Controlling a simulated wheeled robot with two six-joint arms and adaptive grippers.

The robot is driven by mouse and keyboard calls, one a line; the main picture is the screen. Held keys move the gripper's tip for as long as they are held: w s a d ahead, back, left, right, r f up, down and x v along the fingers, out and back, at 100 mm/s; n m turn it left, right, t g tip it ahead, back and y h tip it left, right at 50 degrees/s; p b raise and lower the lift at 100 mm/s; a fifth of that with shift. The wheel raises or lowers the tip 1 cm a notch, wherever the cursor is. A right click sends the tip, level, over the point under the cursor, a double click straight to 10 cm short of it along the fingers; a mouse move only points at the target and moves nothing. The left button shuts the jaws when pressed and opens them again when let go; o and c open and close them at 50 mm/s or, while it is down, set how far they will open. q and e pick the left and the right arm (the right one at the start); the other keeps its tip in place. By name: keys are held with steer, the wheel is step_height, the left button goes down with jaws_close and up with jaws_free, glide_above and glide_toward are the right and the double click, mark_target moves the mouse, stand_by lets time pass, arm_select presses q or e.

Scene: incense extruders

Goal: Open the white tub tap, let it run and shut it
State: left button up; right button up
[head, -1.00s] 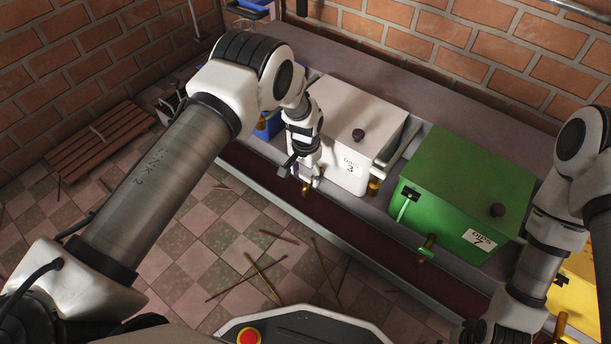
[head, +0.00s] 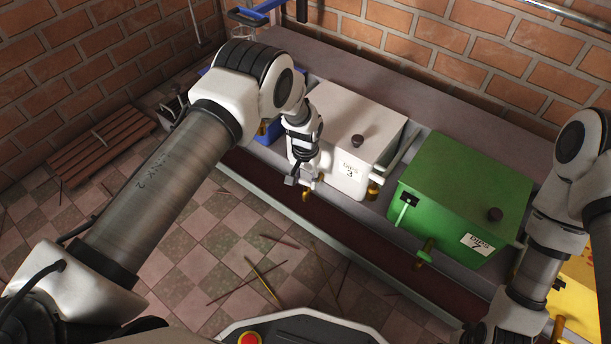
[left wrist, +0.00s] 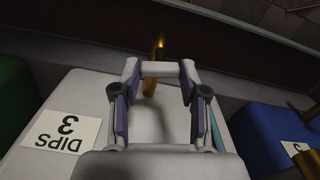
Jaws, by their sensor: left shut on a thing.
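The white tub (head: 367,125) is a lidded box with a dark knob and a label reading "DIPS 3". It stands on the ledge left of the green tub. Its brass tap spout (head: 306,195) shows just below my left gripper (head: 303,178), at the tub's front left. In the left wrist view, the white tub (left wrist: 70,100) fills the lower middle. There the gripper's (left wrist: 160,72) fingers are closed in on a pale bar at the tap, with the brass spout (left wrist: 157,55) just beyond. The fingers partly hide the handle. I cannot see any flow. My right gripper is out of frame.
The green tub (head: 465,190), with its own tap, stands to the right. A blue tub (left wrist: 270,140) is close on the other side. A dark red trough (head: 330,220) runs along the front. Thin sticks lie on the tiled floor (head: 215,255).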

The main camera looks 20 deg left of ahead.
mark_target(306, 181)
arm_select(q)
steer(key=n+p, duration=0.1)
steer(key=n, duration=0.2)
steer(key=shift+s, duration=0.1)
steer(key=shift+n, duration=2.2)
steer(key=o, duration=1.1)
steer(key=shift+f, duration=0.1)
steer(key=shift+o, duration=0.2)
step_height(306, 181, up, 12)
